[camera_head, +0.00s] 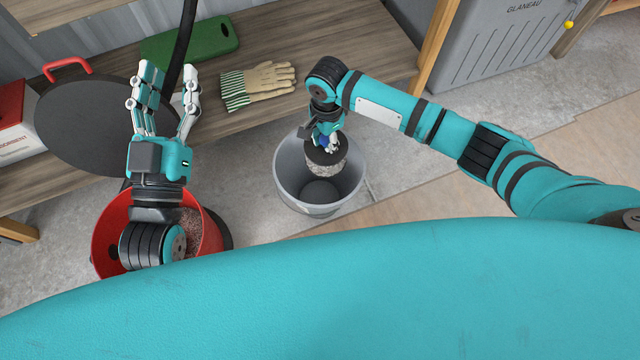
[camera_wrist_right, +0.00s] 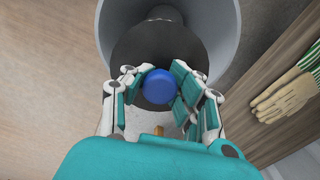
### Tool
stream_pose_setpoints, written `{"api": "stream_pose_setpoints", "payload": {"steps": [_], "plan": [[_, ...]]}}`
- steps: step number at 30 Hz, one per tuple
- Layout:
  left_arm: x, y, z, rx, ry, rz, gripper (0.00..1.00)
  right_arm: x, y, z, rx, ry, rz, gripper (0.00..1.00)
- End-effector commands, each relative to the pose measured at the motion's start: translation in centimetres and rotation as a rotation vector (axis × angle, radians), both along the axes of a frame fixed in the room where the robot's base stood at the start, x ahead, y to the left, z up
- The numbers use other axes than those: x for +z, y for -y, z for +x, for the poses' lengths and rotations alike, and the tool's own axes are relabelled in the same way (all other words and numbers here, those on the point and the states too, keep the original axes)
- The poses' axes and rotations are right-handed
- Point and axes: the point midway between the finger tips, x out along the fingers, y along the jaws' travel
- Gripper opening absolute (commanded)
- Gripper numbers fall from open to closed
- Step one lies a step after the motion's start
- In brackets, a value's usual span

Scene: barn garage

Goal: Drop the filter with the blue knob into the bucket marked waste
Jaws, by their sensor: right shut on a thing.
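The filter (camera_head: 326,157) is a short cylinder with a dark top and a speckled grey side. Its blue knob (camera_wrist_right: 159,87) is between the fingers of my right gripper (camera_wrist_right: 160,88), which is shut on it. In the head view my right gripper (camera_head: 329,136) holds the filter over the mouth of a grey bucket (camera_head: 290,180). The bucket looks empty, and no marking on it can be read from here.
A red bucket (camera_head: 110,226) with granular contents stands under my left arm. The wooden bench (camera_head: 340,45) carries gloves (camera_head: 258,84), a green board (camera_head: 190,45) and a dark round lid (camera_head: 80,125). A grey cabinet (camera_head: 500,45) stands at the back right. Floor right of the grey bucket is clear.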

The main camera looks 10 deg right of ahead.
Motion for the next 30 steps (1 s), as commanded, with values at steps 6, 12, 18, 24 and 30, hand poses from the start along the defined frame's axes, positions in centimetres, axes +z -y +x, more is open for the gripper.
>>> {"api": "stream_pose_setpoints", "payload": {"steps": [6, 12, 18, 24, 30], "plan": [[1.3, 0.1, -0.5, -0.005, 0.080, -0.022, 0.40, -0.3, 0.0, 0.0, 0.000, 0.001, 0.000, 0.00], [1.6, 0.1, -0.6, -0.006, 0.092, -0.026, 0.40, -0.2, 0.0, 0.0, 0.000, 0.000, 0.000, 0.00], [1.5, 0.1, -0.6, -0.005, 0.090, -0.026, 0.40, -0.3, 0.0, 0.0, 0.000, 0.000, 0.000, 0.31], [1.5, 0.1, -0.6, -0.005, 0.091, -0.025, 0.40, -0.3, 0.0, 0.0, 0.000, 0.000, 0.000, 0.55], [1.5, 0.1, -0.6, -0.005, 0.090, -0.025, 0.40, -0.3, 0.0, 0.0, 0.000, -0.001, 0.000, 0.55]]}}
